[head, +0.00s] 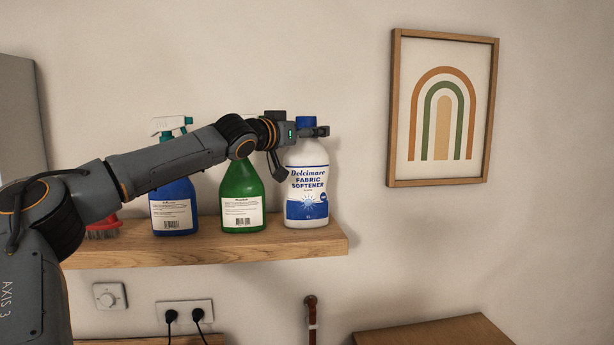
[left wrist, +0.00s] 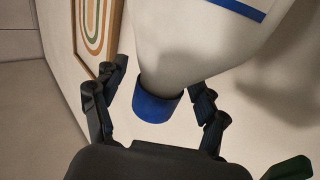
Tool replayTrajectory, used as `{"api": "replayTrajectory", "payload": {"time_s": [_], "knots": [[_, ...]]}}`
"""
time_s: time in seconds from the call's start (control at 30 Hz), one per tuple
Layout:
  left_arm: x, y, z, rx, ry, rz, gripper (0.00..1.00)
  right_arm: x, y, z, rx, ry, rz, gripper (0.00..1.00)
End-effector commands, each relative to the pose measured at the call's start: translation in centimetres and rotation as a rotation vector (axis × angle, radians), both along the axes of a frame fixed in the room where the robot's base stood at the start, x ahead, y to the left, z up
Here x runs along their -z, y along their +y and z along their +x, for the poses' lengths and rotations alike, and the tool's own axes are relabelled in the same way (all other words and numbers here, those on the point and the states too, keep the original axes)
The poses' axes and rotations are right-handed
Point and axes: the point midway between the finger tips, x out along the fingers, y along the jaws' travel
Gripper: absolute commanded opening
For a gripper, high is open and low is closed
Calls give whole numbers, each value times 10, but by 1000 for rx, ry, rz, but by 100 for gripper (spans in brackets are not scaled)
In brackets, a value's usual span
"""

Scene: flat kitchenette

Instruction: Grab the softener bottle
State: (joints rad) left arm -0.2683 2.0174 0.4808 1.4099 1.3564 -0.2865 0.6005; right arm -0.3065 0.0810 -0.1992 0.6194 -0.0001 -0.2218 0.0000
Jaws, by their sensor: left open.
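The softener bottle (head: 307,187) is white with a blue cap and a blue and white "Fabric Softener" label. It stands upright at the right end of the wooden shelf (head: 290,244). My left gripper (head: 312,132) is at the height of its neck, just under the cap. In the left wrist view the blue cap and white neck of the softener bottle (left wrist: 190,45) lie between the two fingers of my left gripper (left wrist: 160,82). The fingers are open, one on each side, with a gap visible at the cap. My right gripper is not in view.
A green spray bottle (head: 240,190) stands close to the left of the softener, with a blue spray bottle (head: 175,200) and a red brush (head: 103,228) farther left. A framed rainbow picture (head: 443,108) hangs at right. The wall between is bare.

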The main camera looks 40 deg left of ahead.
Motion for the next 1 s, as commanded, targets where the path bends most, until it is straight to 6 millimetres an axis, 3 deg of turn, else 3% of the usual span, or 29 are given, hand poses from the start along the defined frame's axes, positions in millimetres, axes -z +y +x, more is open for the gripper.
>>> {"api": "replayTrajectory", "payload": {"time_s": [0.23,0.6,1.0], "knots": [[0,0,1,0,-2,-1,73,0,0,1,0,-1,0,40],[0,0,1,0,-1,-1,0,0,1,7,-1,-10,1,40],[-7,-1,0,2,-10,1,0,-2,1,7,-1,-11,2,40]]}}
